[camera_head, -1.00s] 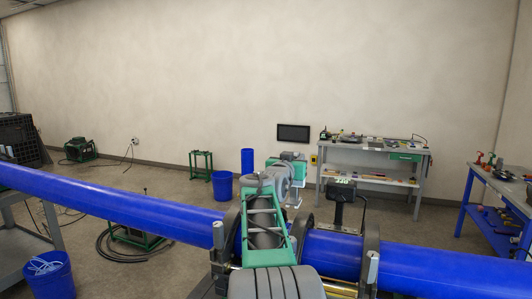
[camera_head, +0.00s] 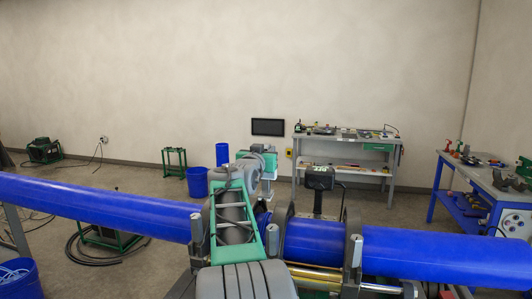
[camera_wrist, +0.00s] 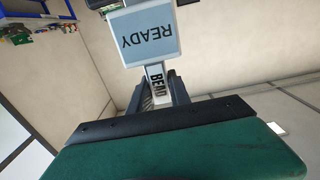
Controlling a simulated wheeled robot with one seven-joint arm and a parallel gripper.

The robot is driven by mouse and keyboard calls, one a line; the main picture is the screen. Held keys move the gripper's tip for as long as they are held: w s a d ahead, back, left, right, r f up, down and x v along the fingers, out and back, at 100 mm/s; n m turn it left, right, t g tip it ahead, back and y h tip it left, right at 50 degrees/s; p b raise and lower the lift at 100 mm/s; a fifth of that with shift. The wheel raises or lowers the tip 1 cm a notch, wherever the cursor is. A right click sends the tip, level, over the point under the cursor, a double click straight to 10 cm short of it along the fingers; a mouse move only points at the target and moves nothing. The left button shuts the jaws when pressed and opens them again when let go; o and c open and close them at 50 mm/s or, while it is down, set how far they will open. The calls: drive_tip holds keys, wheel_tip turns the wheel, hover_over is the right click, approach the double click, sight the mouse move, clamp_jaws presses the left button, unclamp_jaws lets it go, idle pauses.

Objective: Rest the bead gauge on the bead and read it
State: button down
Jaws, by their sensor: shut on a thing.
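In the wrist view my gripper (camera_wrist: 158,92) is shut on the bead gauge (camera_wrist: 150,40). The gauge has a pale stem marked BEAD between the dark fingers and a blue-grey screen that reads READY, upside down in this view. The blue pipe (camera_head: 95,205) runs across the head view through the metal clamps of the fusion machine (camera_head: 352,250). My arm covers much of the pipe between the clamps, so the bead cannot be made out.
A black display unit (camera_head: 320,178) stands on a post behind the pipe. A grey workbench (camera_head: 350,140) is by the wall, and a blue-framed table (camera_head: 465,190) is at the right. Blue buckets (camera_head: 197,182) and cables lie on the floor. A dark screen (camera_head: 267,127) hangs on the wall.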

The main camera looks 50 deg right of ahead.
sight(265, 175)
drive_tip(key=shift+f+b, duration=2.8)
drive_tip(key=shift+f, duration=0.25)
drive_tip(key=shift+f+b, duration=0.7)
drive_tip(key=shift+b, duration=0.05)
drive_tip(key=shift+f, duration=0.35)
idle(0.4)
drive_tip(key=shift+r, duration=0.15)
drive_tip(key=shift+r+p, duration=2)
drive_tip(key=shift+r, duration=1.7)
